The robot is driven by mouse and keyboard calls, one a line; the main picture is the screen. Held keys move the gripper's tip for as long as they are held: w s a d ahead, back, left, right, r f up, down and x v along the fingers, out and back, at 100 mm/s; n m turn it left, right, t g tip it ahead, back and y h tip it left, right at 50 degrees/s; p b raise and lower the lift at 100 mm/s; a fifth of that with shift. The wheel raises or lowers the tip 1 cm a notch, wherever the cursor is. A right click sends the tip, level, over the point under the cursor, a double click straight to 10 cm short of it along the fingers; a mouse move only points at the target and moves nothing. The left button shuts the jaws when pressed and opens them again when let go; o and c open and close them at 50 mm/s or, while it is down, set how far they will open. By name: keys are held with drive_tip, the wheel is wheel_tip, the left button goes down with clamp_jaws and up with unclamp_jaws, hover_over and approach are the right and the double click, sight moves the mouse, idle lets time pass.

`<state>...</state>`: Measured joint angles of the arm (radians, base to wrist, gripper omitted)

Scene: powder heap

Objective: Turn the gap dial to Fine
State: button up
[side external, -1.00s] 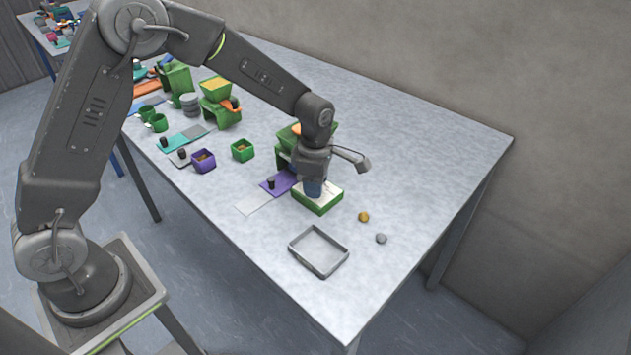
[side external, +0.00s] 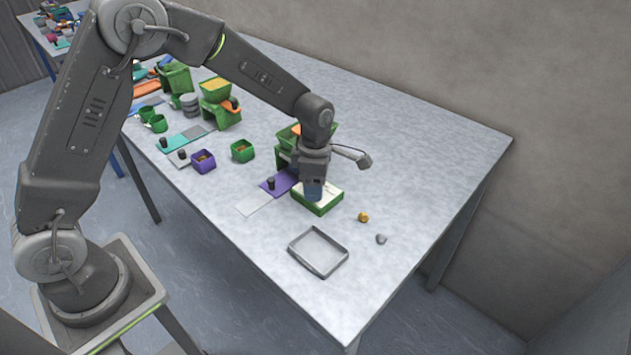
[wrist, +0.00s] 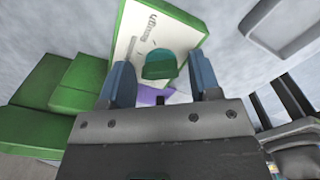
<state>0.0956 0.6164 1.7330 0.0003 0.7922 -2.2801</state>
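The gap dial box (side external: 325,205) is green with a white top and stands on the table under my gripper. In the wrist view its white panel (wrist: 136,42) carries a printed word that looks like "Rough", and a teal dial knob (wrist: 158,64). My gripper (wrist: 162,80) points down over the panel, its two blue fingers apart, one to each side of the knob. Clear space shows between the fingers and the knob. In the side view my gripper (side external: 314,192) hides the knob. I cannot see a "Fine" mark.
A green mill-like machine (side external: 285,158) stands just behind the dial box. A purple plate (side external: 275,184) with a black knob lies to its left. A grey tray (side external: 318,252), an orange ball (side external: 363,217) and a grey lump (side external: 381,239) are nearer the front, with bare table around them.

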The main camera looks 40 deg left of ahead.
drive_tip(key=shift+o, duration=0.5)
drive_tip(key=shift+r, duration=0.1)
wheel_tip(320, 180, up, 14)
drive_tip(key=shift+f, duration=0.2)
drive_tip(key=shift+c, duration=0.2)
